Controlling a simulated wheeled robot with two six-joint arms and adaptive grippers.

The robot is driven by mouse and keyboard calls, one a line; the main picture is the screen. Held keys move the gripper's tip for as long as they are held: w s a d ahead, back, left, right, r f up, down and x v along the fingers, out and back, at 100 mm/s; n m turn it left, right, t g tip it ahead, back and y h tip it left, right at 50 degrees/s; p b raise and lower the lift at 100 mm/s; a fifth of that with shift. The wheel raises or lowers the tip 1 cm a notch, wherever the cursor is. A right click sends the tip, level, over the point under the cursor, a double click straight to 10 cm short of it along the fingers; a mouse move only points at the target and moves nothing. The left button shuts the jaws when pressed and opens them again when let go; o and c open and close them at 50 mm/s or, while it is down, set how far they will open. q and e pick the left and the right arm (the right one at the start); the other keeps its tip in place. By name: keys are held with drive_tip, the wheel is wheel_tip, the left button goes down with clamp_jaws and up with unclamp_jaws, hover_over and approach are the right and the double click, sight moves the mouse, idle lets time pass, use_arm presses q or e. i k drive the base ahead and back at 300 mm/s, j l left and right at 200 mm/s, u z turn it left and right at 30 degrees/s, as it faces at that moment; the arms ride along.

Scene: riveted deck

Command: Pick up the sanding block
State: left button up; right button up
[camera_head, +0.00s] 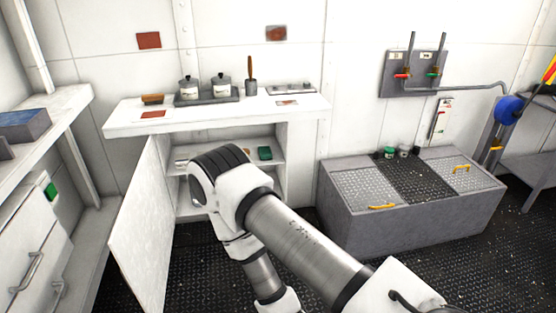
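A small brown block (152,99) lies near the left end of the white counter top (130,124). It looks like the sanding block, but it is too small to be sure. A dark green block-like item (265,153) sits on the shelf inside the open cabinet below. My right arm comes in from the lower right, bends in front of the cabinet and hides part of the shelf. Its gripper is out of the picture below. My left gripper is not in view.
The cabinet door (140,230) stands open at the left. On the counter are a grey tray (207,98) with two lidded pots, and a dark cup (251,87) holding a brown-handled tool. The counter's front left is mostly clear.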

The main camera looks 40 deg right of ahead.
sight(265, 152)
drive_tip(key=z, duration=1.05)
